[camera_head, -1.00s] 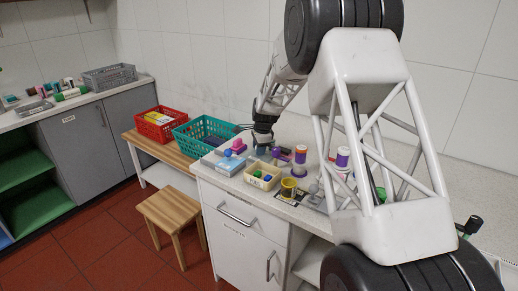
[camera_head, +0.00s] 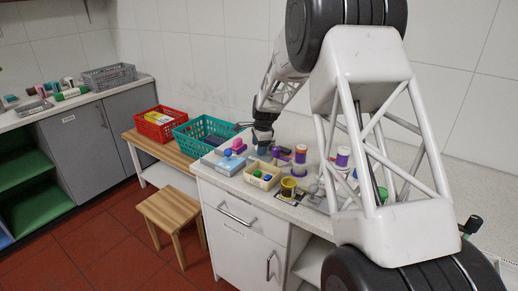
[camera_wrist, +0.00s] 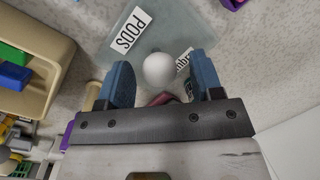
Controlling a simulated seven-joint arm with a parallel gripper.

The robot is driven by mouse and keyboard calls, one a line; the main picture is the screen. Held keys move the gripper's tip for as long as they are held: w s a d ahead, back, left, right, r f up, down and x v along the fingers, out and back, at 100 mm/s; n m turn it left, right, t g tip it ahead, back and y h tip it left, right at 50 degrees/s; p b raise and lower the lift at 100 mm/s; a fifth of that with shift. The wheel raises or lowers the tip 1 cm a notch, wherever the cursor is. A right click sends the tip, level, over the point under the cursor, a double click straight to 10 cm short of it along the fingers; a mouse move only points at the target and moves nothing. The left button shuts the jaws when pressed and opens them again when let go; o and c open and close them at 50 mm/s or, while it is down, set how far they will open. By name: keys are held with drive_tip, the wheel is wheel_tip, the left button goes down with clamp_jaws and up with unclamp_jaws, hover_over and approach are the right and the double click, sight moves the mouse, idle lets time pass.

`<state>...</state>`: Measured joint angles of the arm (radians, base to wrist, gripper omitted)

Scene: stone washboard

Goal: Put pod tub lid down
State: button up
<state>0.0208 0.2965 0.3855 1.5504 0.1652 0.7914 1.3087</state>
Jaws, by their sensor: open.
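In the wrist view, a pale translucent panel (camera_wrist: 100,22) carries a white label reading PODS. A round white knob (camera_wrist: 158,70) shows beside the label, between the two blue fingers of my gripper (camera_wrist: 160,62). The fingers are open, with a gap to the knob on each side. I cannot tell whether the knob belongs to the pod tub lid or whether the lid rests on a tub. In the head view my gripper (camera_head: 263,143) is low over the counter, behind the cream bin (camera_head: 249,180); the lid is not distinct there.
The cream bin (camera_wrist: 62,52) with green and blue pieces is close on the left. A teal basket (camera_head: 205,132) stands beyond the counter.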

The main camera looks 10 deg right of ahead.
sight(263, 158)
wheel_tip(263, 158, up, 11)
drive_tip(key=s+d, duration=0.1)
drive_tip(key=shift+s+d, duration=0.15)
drive_tip(key=shift+s, duration=0.05)
idle(0.6)
drive_tip(key=s+r+n, duration=0.3)
drive_tip(key=s+r, duration=0.1)
drive_tip(key=s, duration=0.6)
drive_tip(key=s+r+n, duration=0.2)
drive_tip(key=s+r, duration=0.2)
drive_tip(key=s, duration=0.6)
drive_tip(key=s+r+n, duration=0.3)
drive_tip(key=s+r, duration=0.1)
drive_tip(key=s, duration=0.6)
drive_tip(key=s+f+n, duration=0.2)
drive_tip(key=s+n, duration=0.2)
drive_tip(key=s, duration=1)
drive_tip(key=s+f+n+t+h, duration=0.1)
drive_tip(key=s+f+n, duration=0.2)
drive_tip(key=s, duration=1.1)
drive_tip(key=shift+s+a+n, duration=0.25)
drive_tip(key=shift+a+n, duration=0.1)
drive_tip(key=shift+n, duration=0.25)
